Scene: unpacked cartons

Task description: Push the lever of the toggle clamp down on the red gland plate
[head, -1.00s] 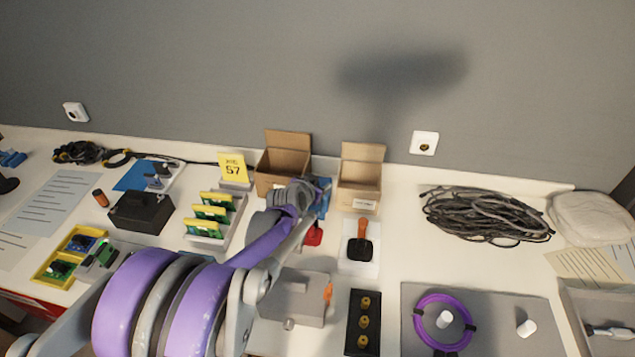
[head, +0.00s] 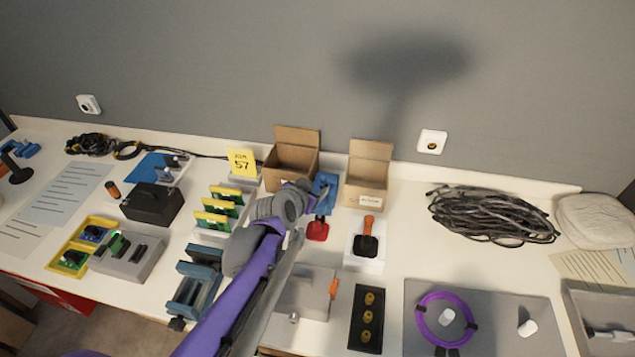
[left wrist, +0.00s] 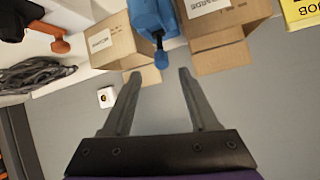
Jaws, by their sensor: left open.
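A small red piece (head: 318,230) sits on the bench just right of my left arm; I take it for the red gland plate, but its clamp and lever cannot be made out. Behind it, a blue device (head: 326,183) stands between two cartons, partly covered by my wrist. In the left wrist view the blue device (left wrist: 150,18) ends in a blue knob (left wrist: 161,60), which appears between the fingertips. My left gripper (left wrist: 160,74) is open and empty there; its fingertips are hard to pick out in the head view. My right gripper is not in view.
Open cartons (head: 292,160) (head: 367,185) flank the blue device. A black piece with an orange handle (head: 369,223) stands to the right. A grey box (head: 305,290) and blue vise (head: 195,283) lie nearer. A cable coil (head: 490,215) lies at right.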

